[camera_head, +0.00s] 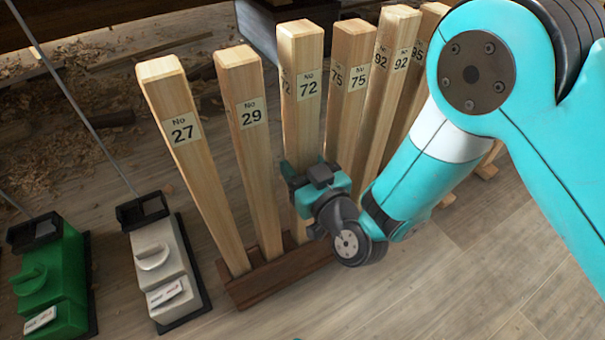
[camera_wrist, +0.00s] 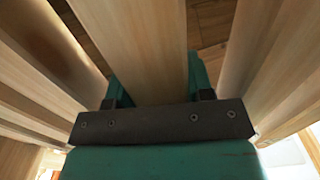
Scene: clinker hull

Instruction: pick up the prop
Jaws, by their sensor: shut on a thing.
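Several upright wooden props stand in a row in a dark wooden rack (camera_head: 290,283). Prop 72 (camera_head: 301,110) is in the middle of the row, with its number label near the top. My gripper (camera_head: 316,174) is shut around prop 72 low on its shaft. In the wrist view, the pale shaft of this prop (camera_wrist: 140,45) runs between the two fingers of my gripper (camera_wrist: 160,85). Prop 29 (camera_head: 250,130) and prop 27 (camera_head: 186,140) stand to its left. Prop 75 (camera_head: 347,90) stands close on its right. The foot of prop 72 is partly hidden by my gripper.
Prop 92 (camera_head: 391,80) and another prop stand further right, partly behind my arm. A white box-shaped tool (camera_head: 160,262) and a green one (camera_head: 50,285) stand on the floor at left. Wood shavings (camera_head: 60,150) lie behind. The floor in front is clear.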

